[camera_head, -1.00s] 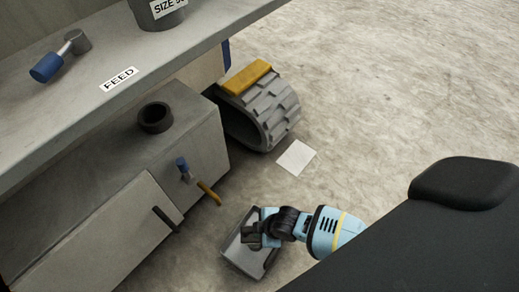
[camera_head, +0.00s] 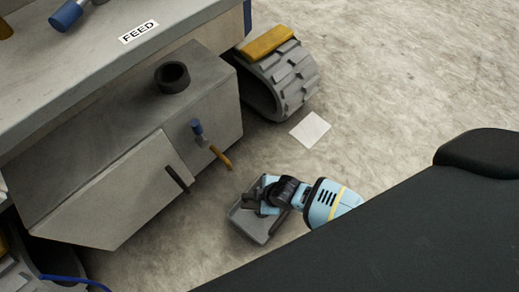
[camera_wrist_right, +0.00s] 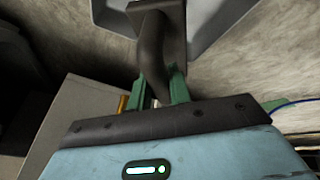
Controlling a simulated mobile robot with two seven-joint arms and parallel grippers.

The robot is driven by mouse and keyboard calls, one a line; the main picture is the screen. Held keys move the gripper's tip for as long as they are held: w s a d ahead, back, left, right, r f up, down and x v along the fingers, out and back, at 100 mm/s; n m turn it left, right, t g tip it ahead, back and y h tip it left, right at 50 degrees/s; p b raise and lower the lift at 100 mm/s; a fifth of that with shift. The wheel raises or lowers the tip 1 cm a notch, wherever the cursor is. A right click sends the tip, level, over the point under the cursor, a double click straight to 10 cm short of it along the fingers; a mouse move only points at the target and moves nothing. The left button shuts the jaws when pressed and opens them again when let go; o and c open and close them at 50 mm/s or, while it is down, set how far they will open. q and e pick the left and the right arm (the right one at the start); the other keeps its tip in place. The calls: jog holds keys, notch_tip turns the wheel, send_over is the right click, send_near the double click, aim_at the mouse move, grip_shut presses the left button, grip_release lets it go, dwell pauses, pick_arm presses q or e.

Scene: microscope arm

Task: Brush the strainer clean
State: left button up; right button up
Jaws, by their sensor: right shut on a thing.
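My right gripper (camera_head: 268,195) comes in from the right in the head view and is at a shallow grey tray-like thing (camera_head: 246,226). In the right wrist view its green fingers (camera_wrist_right: 163,88) are shut on the dark bent handle (camera_wrist_right: 160,35), which joins a grey part at the top. Whether the tray rests on the floor or hangs above it, I cannot tell. I cannot make out for sure which thing is the strainer, and no brush is clearly in view. My left gripper is not in view.
A grey machine housing (camera_head: 90,165) stands at left, with a dark open ring (camera_head: 172,77) on top and a blue-and-orange tap (camera_head: 205,140) on its side. A FEED label (camera_head: 138,32) is on the ledge. A tread (camera_head: 285,78) and white sheet (camera_head: 310,130) lie beyond. Open floor is at right.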

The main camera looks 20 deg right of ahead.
jog(key=shift+d, duration=0.1)
jog(key=shift+s+d+f+p, duration=0.1)
jog(key=shift+s+d+p, duration=0.1)
jog(key=shift+s+d, duration=0.3)
jog(key=shift+s+d+p, duration=0.2)
jog(key=shift+d, duration=0.5)
jog(key=shift+a, duration=0.1)
jog(key=shift+w+a, duration=0.35)
jog(key=shift+a, duration=0.3)
jog(key=shift+w+a, duration=0.35)
jog(key=shift+a, duration=0.25)
jog(key=shift+d, duration=0.15)
jog(key=shift+s+d+p, duration=0.15)
jog(key=shift+s+d, duration=0.2)
jog(key=shift+d, duration=0.25)
jog(key=shift+s+d+p, duration=0.15)
jog(key=shift+s+d, duration=0.2)
jog(key=shift+d, duration=0.25)
